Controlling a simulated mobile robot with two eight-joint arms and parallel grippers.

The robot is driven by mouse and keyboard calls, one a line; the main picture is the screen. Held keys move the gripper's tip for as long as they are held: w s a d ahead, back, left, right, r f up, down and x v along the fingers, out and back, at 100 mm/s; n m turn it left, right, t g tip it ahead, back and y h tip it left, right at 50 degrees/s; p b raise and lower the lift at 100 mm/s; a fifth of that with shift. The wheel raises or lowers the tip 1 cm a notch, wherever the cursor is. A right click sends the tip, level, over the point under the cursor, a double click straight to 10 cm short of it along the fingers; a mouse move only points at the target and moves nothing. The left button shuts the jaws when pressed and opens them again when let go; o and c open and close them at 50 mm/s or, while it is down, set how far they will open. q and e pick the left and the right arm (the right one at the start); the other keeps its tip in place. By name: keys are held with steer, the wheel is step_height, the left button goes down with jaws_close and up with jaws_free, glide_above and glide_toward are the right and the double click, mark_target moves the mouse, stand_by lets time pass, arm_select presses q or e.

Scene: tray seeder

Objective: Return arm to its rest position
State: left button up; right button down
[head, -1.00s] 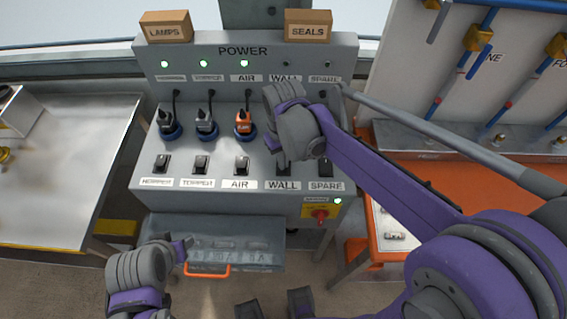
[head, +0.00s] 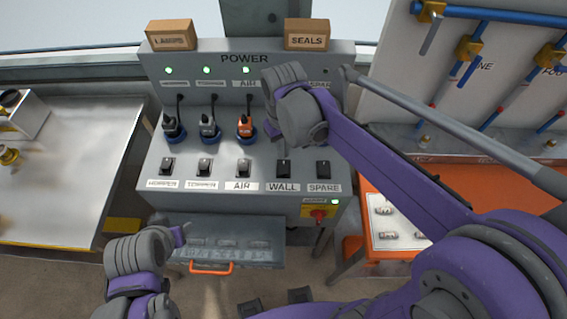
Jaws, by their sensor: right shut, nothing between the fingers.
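My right arm, purple with a grey wrist, reaches in from the lower right across the grey POWER panel (head: 348,60). My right gripper (head: 284,110) is at the end of that arm, in front of the WALL column and above the WALL switch (head: 283,168). It is shut and empty, though its fingertips are hard to make out. It hides the WALL lamp and socket. My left gripper (head: 178,237) is low at the left, by the drawer under the panel; I cannot tell if it is open or shut.
Black, grey and orange plugs (head: 245,126) sit in the left sockets, beneath lit green lamps. Boxes marked LAMPS (head: 171,36) and SEALS (head: 306,35) stand on top. The drawer (head: 230,227) has an orange handle. A metal table (head: 75,190) is left, an orange bench (head: 390,260) right.

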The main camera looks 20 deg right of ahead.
stand_by(0.4)
steer(key=shift+s+d, duration=0.1)
steer(key=shift+s, duration=0.05)
steer(key=s+d+f+m+t, duration=0.1)
steer(key=s+d+t, duration=0.2)
steer(key=s, duration=0.3)
steer(key=s+d+f+m+t, duration=0.1)
steer(key=s+d+f+t, duration=0.1)
steer(key=s, duration=0.4)
steer(key=shift+s+d+f+m+t, duration=0.15)
steer(key=shift+s+d+m+t, duration=0.2)
steer(key=shift+d, duration=0.4)
